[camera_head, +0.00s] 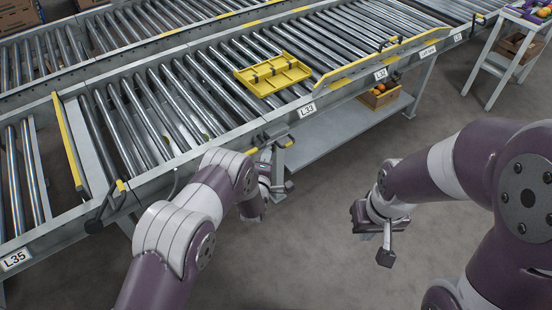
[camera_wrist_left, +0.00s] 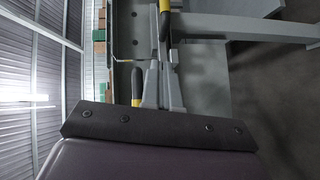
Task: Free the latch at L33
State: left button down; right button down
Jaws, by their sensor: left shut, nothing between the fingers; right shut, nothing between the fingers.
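The L33 label (camera_head: 307,110) is on the near rail of the roller conveyor. Just left of it, a grey latch bracket (camera_head: 276,131) sits on the rail, partly hidden by my gripper. A yellow-ended handle (camera_head: 251,151) shows beside it. My left gripper (camera_head: 268,156) is shut and empty, close below the bracket; I cannot tell whether it touches. In the left wrist view the shut fingers (camera_wrist_left: 163,60) reach up between a yellow-and-black handle (camera_wrist_left: 137,85) and another yellow-tipped bar (camera_wrist_left: 165,8). My right gripper (camera_head: 380,250) is shut and empty over the floor, away from the conveyor.
A yellow tray (camera_head: 248,78) lies on the rollers behind L33. A raised yellow-edged gate (camera_head: 70,145) stands near L35 (camera_head: 16,260). A lower shelf (camera_head: 335,137) runs under the rail, with a crate (camera_head: 372,101) of tomatoes. The floor at the right front is clear.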

aim_at(287, 145)
pick_arm(q)
jog(key=shift+w+d+f+b, duration=0.25)
jog(key=shift+w+d, duration=0.25)
jog(key=shift+d, duration=0.3)
jog(key=shift+w+d+f+b, duration=0.1)
jog(key=shift+w+d+b, duration=0.1)
jog(key=shift+w+d, duration=0.4)
jog(key=shift+s+d, duration=0.15)
jog(key=shift+d, duration=0.05)
jog(key=w+d+b, duration=0.2)
jog(key=d+b, duration=0.1)
jog(key=shift+w, duration=0.15)
jog(key=shift+r, duration=0.15)
jog(key=shift+d, duration=0.1)
